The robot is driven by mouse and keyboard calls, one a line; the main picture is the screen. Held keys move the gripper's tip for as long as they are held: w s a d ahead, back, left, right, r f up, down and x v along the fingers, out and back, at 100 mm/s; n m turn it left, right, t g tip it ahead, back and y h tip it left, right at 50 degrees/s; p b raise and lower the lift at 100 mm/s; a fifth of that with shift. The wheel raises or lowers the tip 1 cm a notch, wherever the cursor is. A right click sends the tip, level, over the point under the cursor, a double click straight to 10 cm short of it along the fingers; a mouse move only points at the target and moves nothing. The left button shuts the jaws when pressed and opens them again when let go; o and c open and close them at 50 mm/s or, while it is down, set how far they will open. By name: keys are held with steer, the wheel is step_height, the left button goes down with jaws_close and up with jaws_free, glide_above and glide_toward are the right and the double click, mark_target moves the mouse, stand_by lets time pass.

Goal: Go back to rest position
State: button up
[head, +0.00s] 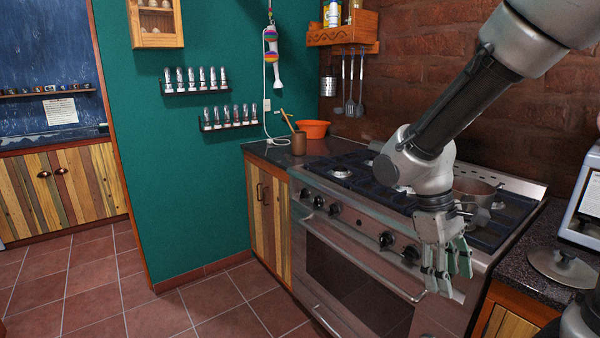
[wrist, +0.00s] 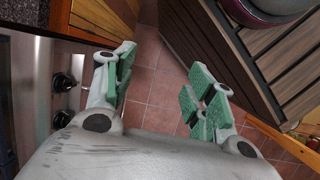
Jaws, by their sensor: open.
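My gripper (head: 447,268) hangs in front of the stove's front edge at the right in the head view, its fingers pointing down. In the wrist view my gripper (wrist: 160,88) shows its green-padded fingers spread apart, with nothing between them but floor tiles below. The stove (head: 345,235) stands behind it, with a row of dark knobs and an oven handle.
A pot lid (head: 562,268) lies on the dark counter at the right. An orange bowl (head: 314,129) and a brown utensil cup (head: 298,143) stand on the far counter. Spice racks (head: 196,88) hang on the green wall. The tiled floor (head: 200,300) at left is clear.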

steer(key=s+d+r+m+t+y, duration=0.1)
steer(key=s+d+r+m+t, duration=0.2)
steer(key=r, duration=0.3)
steer(key=s+d+r+m+t+y, duration=0.2)
steer(key=s+d+r+m+t, duration=0.1)
steer(key=d+r+t, duration=0.1)
step_height(320, 180, up, 3)
steer(key=shift+d+f+m, duration=0.1)
steer(key=shift+d+m, duration=0.2)
steer(key=shift+d, duration=0.15)
steer(key=shift+w, duration=0.1)
